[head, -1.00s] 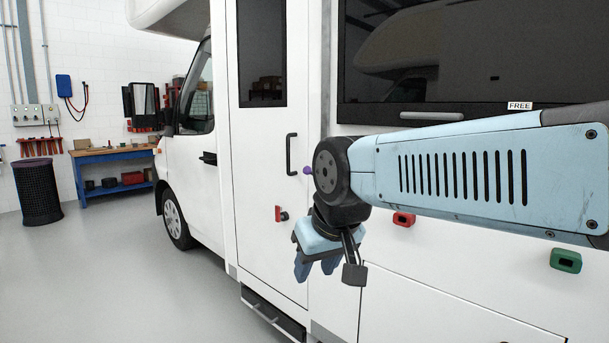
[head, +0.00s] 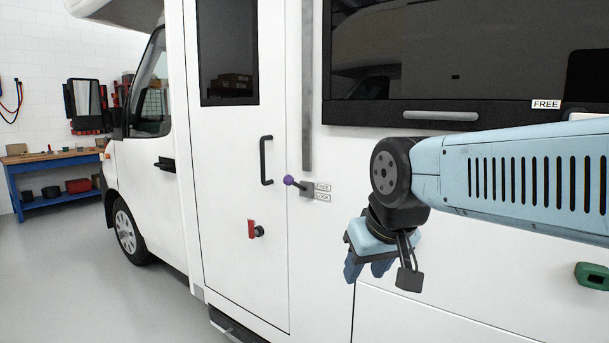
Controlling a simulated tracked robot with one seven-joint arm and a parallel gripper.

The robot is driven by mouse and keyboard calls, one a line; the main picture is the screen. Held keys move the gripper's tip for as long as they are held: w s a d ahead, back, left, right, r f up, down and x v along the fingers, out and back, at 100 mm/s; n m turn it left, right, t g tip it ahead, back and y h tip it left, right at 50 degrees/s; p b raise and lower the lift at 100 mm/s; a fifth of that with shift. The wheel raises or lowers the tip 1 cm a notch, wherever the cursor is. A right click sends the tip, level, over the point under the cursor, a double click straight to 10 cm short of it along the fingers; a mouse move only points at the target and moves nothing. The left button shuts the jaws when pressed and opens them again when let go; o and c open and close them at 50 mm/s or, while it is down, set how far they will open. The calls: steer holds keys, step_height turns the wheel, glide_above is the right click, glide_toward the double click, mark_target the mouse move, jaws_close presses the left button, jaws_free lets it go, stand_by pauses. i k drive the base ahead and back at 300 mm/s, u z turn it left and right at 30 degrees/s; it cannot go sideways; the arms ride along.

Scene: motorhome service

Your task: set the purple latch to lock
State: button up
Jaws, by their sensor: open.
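The purple latch (head: 289,181) is a small lever with a purple knob. It sits on the motorhome's white side wall, just right of the door's black handle. Its lever points left and slightly up from a grey mount. Two small labels (head: 322,192) stand right of the mount; the upper seems to read FREE and the lower LOCK. My gripper (head: 367,272) hangs pointing down, to the right of and below the latch in the picture, apart from it. Its blue fingers are spread and nothing shows between them.
The white door (head: 228,200) carries a black handle (head: 264,160) and a red lever (head: 252,229). A large dark window with a grey handle is above my arm. A green fitting (head: 593,277) is at the right. Grey floor lies open at the left.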

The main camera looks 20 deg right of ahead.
mark_target(288, 180)
steer(key=z, duration=0.25)
steer(key=i, duration=1.05)
steer(key=u, duration=0.1)
steer(key=k, duration=1.25)
steer(key=u, duration=0.25)
steer(key=i, duration=0.8)
steer(key=u, duration=0.05)
